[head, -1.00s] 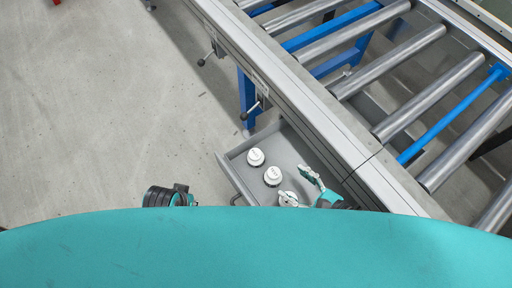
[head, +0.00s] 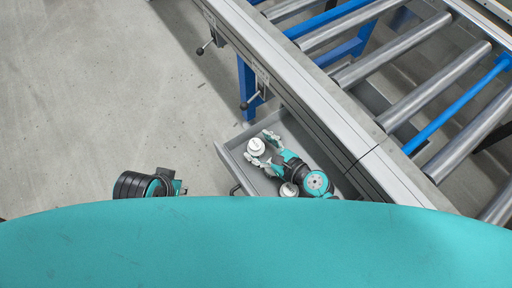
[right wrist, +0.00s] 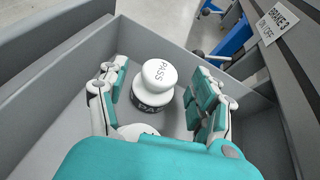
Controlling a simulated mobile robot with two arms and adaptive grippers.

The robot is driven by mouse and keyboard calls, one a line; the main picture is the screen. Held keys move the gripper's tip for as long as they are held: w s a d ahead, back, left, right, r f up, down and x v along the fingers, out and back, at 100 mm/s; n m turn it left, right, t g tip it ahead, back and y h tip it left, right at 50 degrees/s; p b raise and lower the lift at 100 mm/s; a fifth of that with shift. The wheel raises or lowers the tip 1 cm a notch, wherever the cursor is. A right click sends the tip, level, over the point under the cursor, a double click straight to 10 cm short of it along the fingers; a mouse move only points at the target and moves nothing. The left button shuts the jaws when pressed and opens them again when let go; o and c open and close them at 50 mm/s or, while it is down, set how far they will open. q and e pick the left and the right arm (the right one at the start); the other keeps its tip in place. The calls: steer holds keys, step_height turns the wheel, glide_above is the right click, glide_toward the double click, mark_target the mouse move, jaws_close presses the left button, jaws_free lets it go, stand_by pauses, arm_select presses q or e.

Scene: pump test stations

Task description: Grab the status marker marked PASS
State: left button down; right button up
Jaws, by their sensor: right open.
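The white status marker marked PASS (right wrist: 158,74) stands upright in the grey drawer (right wrist: 182,38), with a round knob top and a wider lettered base. It also shows in the head view (head: 256,147) near the drawer's outer corner. My right gripper (right wrist: 157,92) is open, with one finger on each side of the marker and a visible gap to each. In the head view the right gripper (head: 260,148) reaches into the drawer. A second white marker (right wrist: 138,131) is mostly hidden by my gripper. My left gripper (head: 172,186) hangs left of the drawer; its fingers are unclear.
Another white marker (head: 288,190) sits close beside my right gripper, partly covered. The roller conveyor (head: 340,125) with its metal side rail stands along the drawer's right side. A lettered label (right wrist: 277,22) is on the station. Concrete floor (head: 100,100) is clear at left.

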steer(key=shift+w+a+f, duration=0.1)
steer(key=shift+w+a, duration=0.05)
steer(key=shift+a, duration=0.05)
steer(key=c, duration=1.3)
